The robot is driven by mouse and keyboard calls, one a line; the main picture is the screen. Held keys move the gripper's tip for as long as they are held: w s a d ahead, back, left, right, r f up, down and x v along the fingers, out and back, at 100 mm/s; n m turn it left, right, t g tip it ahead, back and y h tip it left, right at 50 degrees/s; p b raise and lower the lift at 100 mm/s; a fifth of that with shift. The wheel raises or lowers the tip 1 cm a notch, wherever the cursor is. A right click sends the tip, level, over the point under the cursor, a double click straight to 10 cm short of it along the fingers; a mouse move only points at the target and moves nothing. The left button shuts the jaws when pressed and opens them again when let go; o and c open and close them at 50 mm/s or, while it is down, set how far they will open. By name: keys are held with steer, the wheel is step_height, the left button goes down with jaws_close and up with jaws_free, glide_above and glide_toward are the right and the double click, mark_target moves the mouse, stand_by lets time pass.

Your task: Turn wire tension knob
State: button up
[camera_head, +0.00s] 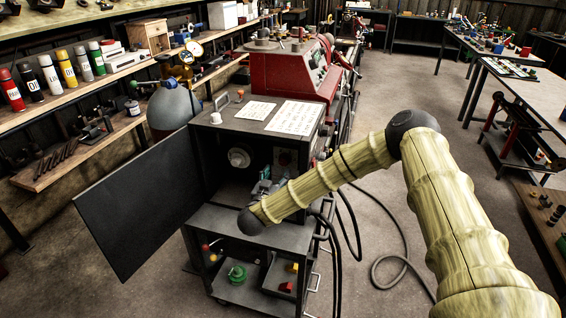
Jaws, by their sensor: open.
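An open dark machine cabinet (205,160) stands in the middle, its side door (140,205) swung out to the left. Inside are a round pale hub (239,157) and small blue-grey parts (264,186), partly behind my arm. A small reddish round part (284,159) shows right of the hub. I cannot tell which part is the wire tension knob. My arm reaches in from the right, and its dark wrist ball is in front of the cabinet's lower opening. My gripper is not visible beyond the wrist.
A lower tray holds a green ring (236,274) and small red and yellow pieces (288,278). Dark cables (395,262) hang and lie on the floor at right. A gas cylinder (173,105) stands behind the door. A red machine (285,68) is behind; workbenches line the right.

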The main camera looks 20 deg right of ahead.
mark_target(283, 163)
steer(key=p+x, duration=0.1)
steer(key=x, duration=0.7)
steer(key=c, duration=1)
